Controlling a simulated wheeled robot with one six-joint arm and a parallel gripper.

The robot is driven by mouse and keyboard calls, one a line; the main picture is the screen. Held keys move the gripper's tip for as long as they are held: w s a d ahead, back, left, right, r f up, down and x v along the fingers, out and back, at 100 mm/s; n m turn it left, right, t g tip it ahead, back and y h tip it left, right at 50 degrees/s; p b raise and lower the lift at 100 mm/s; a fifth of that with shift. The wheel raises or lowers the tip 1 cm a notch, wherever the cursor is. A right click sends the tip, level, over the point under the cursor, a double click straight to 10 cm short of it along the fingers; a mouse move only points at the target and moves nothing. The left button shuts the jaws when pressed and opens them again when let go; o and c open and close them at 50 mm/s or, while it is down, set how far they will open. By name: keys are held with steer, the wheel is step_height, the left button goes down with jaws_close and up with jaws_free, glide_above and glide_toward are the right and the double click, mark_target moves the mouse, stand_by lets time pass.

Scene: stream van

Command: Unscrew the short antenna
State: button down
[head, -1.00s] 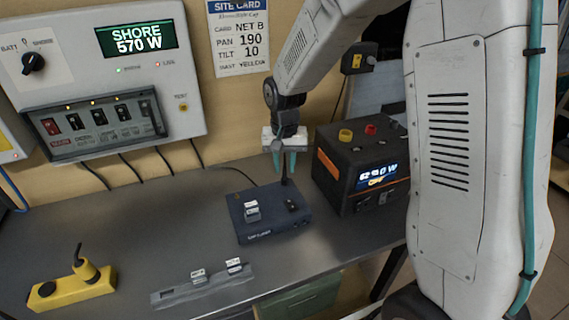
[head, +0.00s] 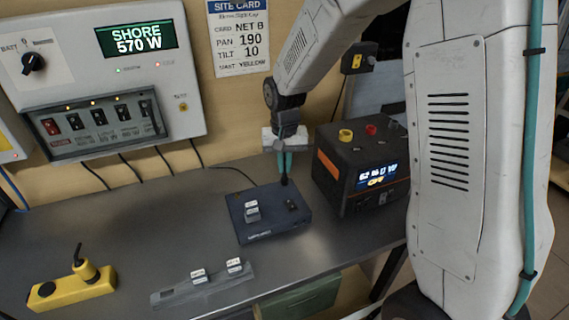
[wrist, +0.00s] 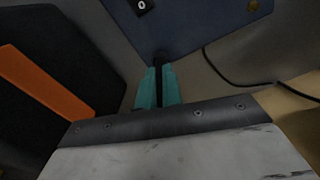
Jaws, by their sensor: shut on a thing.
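The short black antenna (head: 284,181) stands upright at the back edge of the dark blue box (head: 262,228) on the bench. My gripper (head: 285,171) points down over it, with its teal fingers shut on the antenna. In the wrist view the teal fingers (wrist: 159,88) close on both sides of the dark antenna (wrist: 159,60), whose base meets the edge of the blue box (wrist: 205,30). Most of the antenna is hidden between the fingers.
A black power station (head: 345,165) with an orange stripe stands close to the right of my gripper. A grey rail with labelled tags (head: 180,295) lies in front, and a yellow socket block (head: 75,289) is at front left. A wall panel (head: 140,60) is behind; the bench's left middle is clear.

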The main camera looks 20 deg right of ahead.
steer(key=shift+n, duration=0.3)
steer(key=n, duration=0.4)
stand_by(0.3)
steer(key=shift+n, duration=2)
steer(key=n, duration=0.4)
